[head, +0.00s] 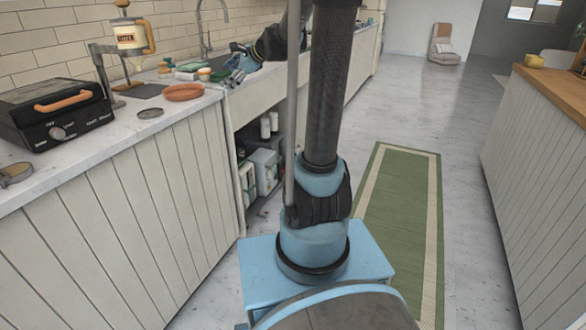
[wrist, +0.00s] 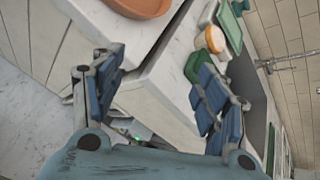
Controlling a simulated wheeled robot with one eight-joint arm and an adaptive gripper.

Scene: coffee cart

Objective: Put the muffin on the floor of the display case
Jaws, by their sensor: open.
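A small round thing with a tan top and pale side, which looks like the muffin (head: 204,74), stands on the counter behind the terracotta dish. It also shows in the wrist view (wrist: 215,39), above my right finger and apart from it. My gripper (head: 239,62) is at the counter by the sink; in the wrist view (wrist: 158,92) its blue fingers are spread wide with nothing held. The counter's corner edge lies between and beyond them. I cannot make out a display case in either view.
The terracotta dish (head: 184,92) lies near the counter's front edge. Green items (wrist: 199,66) lie close to my right finger. A black grill press (head: 56,110) and a coffee dripper stand (head: 128,50) are to the left. A tap (head: 205,30) rises behind. The floor with the green rug (head: 398,210) is clear.

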